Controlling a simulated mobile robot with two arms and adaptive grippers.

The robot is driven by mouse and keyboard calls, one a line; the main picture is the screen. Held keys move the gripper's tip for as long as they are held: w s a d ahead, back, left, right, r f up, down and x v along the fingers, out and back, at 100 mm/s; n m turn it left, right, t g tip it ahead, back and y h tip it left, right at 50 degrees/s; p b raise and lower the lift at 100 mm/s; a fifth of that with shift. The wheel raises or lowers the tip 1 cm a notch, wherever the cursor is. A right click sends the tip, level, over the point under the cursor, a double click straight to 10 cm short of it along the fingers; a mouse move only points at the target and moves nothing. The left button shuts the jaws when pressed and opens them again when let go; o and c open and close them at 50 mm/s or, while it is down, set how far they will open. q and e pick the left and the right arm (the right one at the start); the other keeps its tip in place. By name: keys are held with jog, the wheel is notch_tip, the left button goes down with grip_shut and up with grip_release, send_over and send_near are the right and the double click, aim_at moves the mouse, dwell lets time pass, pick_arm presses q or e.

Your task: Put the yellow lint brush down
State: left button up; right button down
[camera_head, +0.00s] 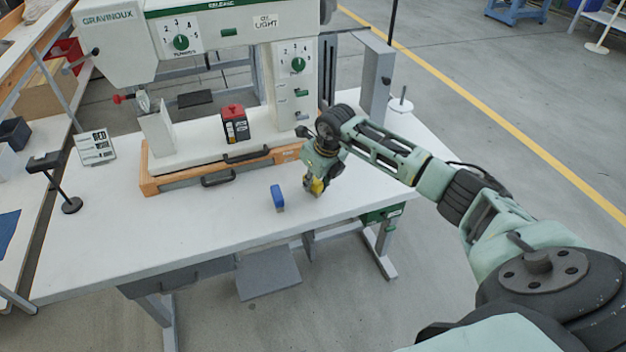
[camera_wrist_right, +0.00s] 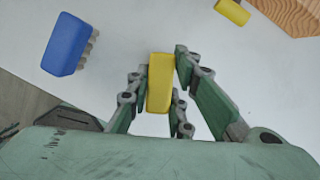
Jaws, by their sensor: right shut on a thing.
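The yellow lint brush (camera_head: 317,186) is at my right gripper (camera_head: 314,188), low over the front right of the white table. In the right wrist view, the yellow brush (camera_wrist_right: 160,84) sits between the two fingers, which are shut on it. I cannot tell whether its lower end touches the table. The gripper hides part of it in the head view. My left gripper is not in view.
The press (camera_head: 215,140) stands on a wooden-edged base (camera_head: 180,180) behind the gripper. A second yellow block (camera_wrist_right: 233,11) lies near wood in the right wrist view. A red-and-black box (camera_head: 235,125) is on the base. The table's front left (camera_head: 130,240) is clear.

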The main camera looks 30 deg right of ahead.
jog(key=shift+f, duration=0.1)
jog(key=c, duration=1.6)
grip_release()
jog(key=shift+r, duration=0.3)
jog(key=b+v, duration=0.2)
jog(key=v, duration=0.9)
jog(key=shift+s+r, duration=0.15)
jog(key=shift+r, duration=0.25)
